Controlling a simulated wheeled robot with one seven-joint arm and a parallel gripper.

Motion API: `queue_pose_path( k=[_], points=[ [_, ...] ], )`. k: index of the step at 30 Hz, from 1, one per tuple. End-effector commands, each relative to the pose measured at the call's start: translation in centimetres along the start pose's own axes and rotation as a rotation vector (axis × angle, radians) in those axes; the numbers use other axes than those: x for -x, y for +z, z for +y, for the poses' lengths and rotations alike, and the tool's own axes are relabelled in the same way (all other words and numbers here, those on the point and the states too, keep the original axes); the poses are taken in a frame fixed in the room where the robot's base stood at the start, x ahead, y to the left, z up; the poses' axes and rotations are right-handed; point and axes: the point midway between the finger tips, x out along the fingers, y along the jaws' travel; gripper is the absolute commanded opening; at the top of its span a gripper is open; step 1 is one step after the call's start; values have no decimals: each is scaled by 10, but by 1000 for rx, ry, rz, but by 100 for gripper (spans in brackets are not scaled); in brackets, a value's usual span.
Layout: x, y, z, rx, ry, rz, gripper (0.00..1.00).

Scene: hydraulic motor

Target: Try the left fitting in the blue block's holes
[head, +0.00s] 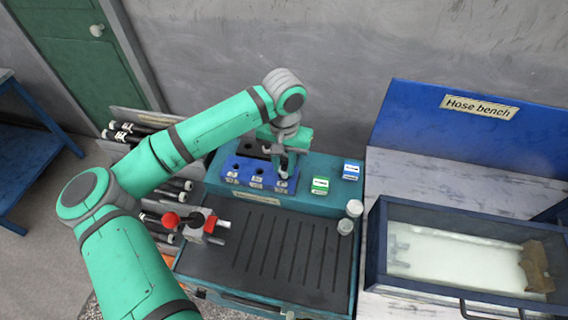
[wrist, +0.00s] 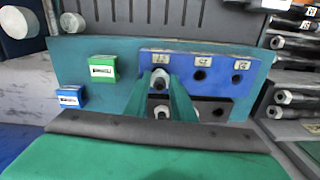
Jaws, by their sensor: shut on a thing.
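The blue block (head: 246,172) sits on the teal bench shelf, with labelled holes along it; it also shows in the wrist view (wrist: 218,66). My gripper (head: 284,168) is over the block's right end in the head view. In the wrist view my gripper (wrist: 161,86) has its two green fingers shut on a small grey fitting (wrist: 160,76). The fitting is at the block's leftmost hole in that view. I cannot tell how deep it sits. The other two blue-block holes look dark and empty. A black block (wrist: 206,104) adjoins it, with another light fitting (wrist: 162,111) partly between my fingers.
A green box (head: 320,185) and a blue box (head: 351,170) stand right of the block. A red-knobbed valve (head: 195,224) is on the ribbed mat (head: 270,262). Two pale cylinders (head: 354,208) stand at the mat's right edge. A glass-topped tank (head: 460,258) is farther right.

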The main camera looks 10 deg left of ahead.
Motion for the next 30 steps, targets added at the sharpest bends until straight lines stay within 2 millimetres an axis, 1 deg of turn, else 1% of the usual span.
queue_pose_path(
  k=[30],
  points=[
    [-17, 0, 0, 1, 0, 0, 0]
  ],
)
